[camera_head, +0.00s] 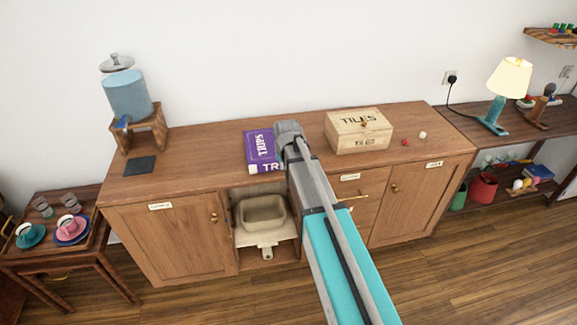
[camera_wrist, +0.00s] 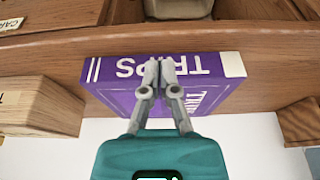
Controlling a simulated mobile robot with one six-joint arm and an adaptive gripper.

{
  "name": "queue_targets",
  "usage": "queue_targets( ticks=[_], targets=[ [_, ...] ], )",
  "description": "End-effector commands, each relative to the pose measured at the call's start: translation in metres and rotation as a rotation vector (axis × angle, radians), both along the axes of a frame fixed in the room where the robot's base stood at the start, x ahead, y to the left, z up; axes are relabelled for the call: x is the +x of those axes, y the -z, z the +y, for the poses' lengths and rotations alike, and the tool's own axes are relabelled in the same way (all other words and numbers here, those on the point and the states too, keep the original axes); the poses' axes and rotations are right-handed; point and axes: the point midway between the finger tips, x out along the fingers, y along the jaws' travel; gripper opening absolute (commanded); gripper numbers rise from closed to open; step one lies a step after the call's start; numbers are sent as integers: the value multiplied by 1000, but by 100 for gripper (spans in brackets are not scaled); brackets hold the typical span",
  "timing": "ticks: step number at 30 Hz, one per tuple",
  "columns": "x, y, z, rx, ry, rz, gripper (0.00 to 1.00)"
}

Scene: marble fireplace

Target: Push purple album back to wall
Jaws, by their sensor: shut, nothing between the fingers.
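The purple album (camera_head: 259,146), marked "TRIPS" in white, lies flat on the wooden sideboard top (camera_head: 205,155). Its spine faces the front edge, and a strip of bare wood separates it from the white wall (camera_head: 250,60). My arm hides its right part in the head view. My gripper (camera_wrist: 160,70) is shut and empty, with its fingertips in front of the lettered spine of the album (camera_wrist: 112,70) in the wrist view. I cannot tell whether they touch it. The fingertips are hidden in the head view.
A wooden "TILES" box (camera_head: 358,130) stands right of the album, with small red and white pieces (camera_head: 422,135) beyond. A dark flat pad (camera_head: 140,166) and a blue dispenser (camera_head: 127,95) on a wooden stand are at left. Below the album is an open niche with a basin (camera_head: 263,213).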

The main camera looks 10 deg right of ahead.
Motion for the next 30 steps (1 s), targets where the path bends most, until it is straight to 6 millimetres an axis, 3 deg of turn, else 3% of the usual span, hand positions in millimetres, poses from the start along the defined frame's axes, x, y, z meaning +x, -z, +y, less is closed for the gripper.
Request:
queue_targets(
  ticks=[18,24,30],
  targets=[
    [16,51,-1,0,1,0,0],
    [44,46,-1,0,1,0,0],
    [53,46,-1,1,2,0,0]
  ],
)
